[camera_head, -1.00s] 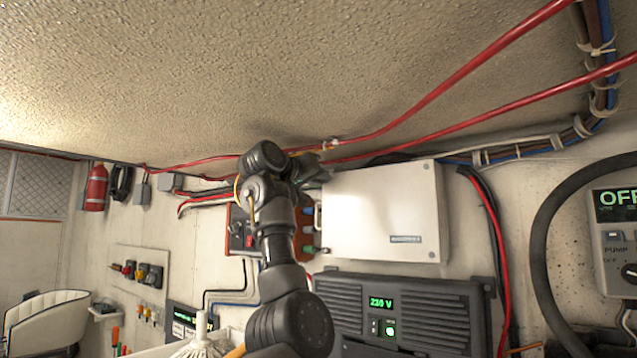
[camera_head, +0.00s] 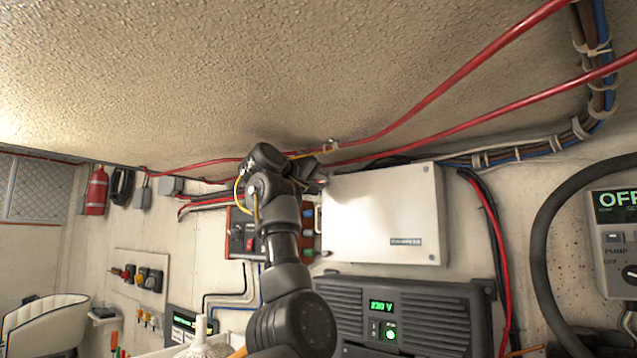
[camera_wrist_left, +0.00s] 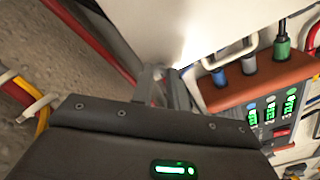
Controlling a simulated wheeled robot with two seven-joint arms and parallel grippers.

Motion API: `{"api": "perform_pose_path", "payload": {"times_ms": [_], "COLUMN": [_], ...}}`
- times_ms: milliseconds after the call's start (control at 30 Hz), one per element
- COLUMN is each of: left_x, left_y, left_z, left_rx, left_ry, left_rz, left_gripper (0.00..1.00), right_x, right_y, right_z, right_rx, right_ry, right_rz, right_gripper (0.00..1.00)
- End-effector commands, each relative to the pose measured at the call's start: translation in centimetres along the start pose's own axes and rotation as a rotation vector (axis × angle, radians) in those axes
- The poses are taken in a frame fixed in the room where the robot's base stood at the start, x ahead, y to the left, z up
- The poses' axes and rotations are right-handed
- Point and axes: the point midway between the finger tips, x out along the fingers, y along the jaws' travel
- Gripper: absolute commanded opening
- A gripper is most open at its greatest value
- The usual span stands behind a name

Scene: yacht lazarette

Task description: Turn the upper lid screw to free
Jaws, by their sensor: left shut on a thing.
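The white box with its flat lid (camera_head: 375,215) is on the wall in the middle of the head view, and its lid shows at the top of the wrist view (camera_wrist_left: 165,20). My left gripper (camera_head: 320,180) is at the lid's upper left corner, jaws shut on the upper lid screw there. The screw is hidden behind the fingers, so its turn angle cannot be seen. In the left wrist view the fingers (camera_wrist_left: 165,88) meet the lid's edge. My right gripper is out of view.
A red-brown panel with connectors (camera_head: 243,235) is close left of the box, near my wrist. A dark inverter (camera_head: 440,310) is just below. Red cables (camera_head: 430,100) run along the ceiling above. A thick black hose (camera_head: 541,240) hangs at right.

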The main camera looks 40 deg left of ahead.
Motion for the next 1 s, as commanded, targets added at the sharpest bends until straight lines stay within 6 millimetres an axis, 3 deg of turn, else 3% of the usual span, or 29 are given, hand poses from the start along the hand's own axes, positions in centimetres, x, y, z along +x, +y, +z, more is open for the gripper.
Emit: {"api": "perform_pose_path", "payload": {"times_ms": [267,300,467,767,1000], "left_x": [-0.2,-0.2,-0.1,-0.2,-3.7], "left_y": [0.2,0.2,0.1,0.0,-0.4], "left_z": [-0.3,-0.3,-0.2,-0.1,0.2], "left_rx": [0.000,0.000,0.000,0.000,-0.001], "left_ry": [0.009,0.009,0.006,0.003,0.007], "left_rz": [0.004,0.004,0.002,0.001,0.003], "left_gripper": [0.00,0.18,0.38,0.38,0.38], "right_x": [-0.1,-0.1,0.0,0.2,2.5], "right_y": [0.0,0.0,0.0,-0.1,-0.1], "right_z": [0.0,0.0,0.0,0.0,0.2], "right_rx": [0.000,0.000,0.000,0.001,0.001], "right_ry": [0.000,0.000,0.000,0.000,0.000], "right_rz": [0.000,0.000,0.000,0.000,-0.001], "right_gripper": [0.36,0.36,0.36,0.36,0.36]}}
